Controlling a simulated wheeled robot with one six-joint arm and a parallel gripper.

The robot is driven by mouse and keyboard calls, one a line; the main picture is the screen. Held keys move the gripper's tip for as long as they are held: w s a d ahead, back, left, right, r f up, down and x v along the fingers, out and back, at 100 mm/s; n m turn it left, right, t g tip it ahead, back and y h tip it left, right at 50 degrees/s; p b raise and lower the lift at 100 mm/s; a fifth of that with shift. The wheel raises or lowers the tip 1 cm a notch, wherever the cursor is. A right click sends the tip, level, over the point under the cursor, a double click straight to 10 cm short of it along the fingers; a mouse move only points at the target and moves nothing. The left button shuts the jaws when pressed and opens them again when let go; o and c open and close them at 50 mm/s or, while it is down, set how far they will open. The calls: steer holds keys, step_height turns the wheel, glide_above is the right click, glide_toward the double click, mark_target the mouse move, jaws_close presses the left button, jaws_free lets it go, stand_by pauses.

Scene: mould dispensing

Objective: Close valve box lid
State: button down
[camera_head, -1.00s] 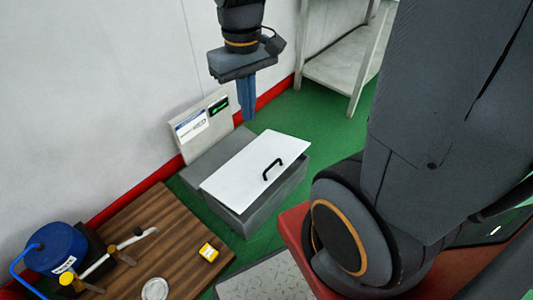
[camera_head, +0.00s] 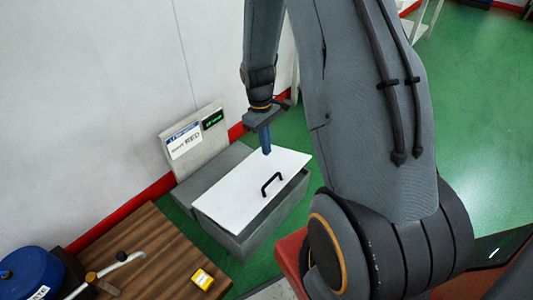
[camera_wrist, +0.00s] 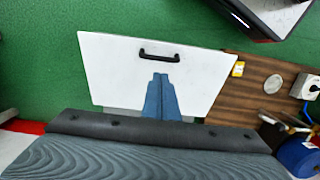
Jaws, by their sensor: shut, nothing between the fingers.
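The valve box (camera_head: 245,238) is a grey box on the green floor by the wall. Its white lid (camera_head: 235,195) with a black handle (camera_head: 271,184) lies over the top and looks down or nearly down. My gripper (camera_head: 266,151) is shut and empty, with blue fingers pointing down at the lid's far edge. In the wrist view the fingertips (camera_wrist: 160,76) lie over the lid (camera_wrist: 108,62), just below the handle (camera_wrist: 160,56). I cannot tell whether they touch the lid.
A sign panel (camera_head: 196,143) with a green display stands behind the box. A wooden board (camera_head: 150,255) at the lower left bears a yellow item (camera_head: 202,279), a blue drum (camera_head: 35,272) and a white-handled lever (camera_head: 105,270).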

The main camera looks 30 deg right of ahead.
steer(key=b, duration=0.4)
glide_toward(279, 190)
steer(key=w+f, duration=0.1)
steer(key=w+a, duration=0.1)
steer(key=w+f, duration=0.1)
steer(key=shift+a+f, duration=0.3)
steer(key=shift+p, duration=0.3)
steer(key=s+f, duration=0.1)
steer(key=f, duration=0.2)
steer(key=s+d+f, duration=0.1)
steer(key=f, duration=0.1)
steer(key=s+f, duration=0.2)
steer(key=f, duration=0.1)
steer(key=shift+d+f+b, duration=0.2)
steer(key=shift+f+b, duration=0.1)
steer(key=shift+f, duration=0.05)
steer(key=shift+s+d+r+p, duration=0.15)
steer(key=shift+d+r+p, duration=0.15)
steer(key=shift+r+p, duration=0.5)
step_height(279, 190, up, 13)
steer(key=s+p, duration=0.2)
steer(key=p, duration=0.3)
steer(key=shift+d, duration=0.3)
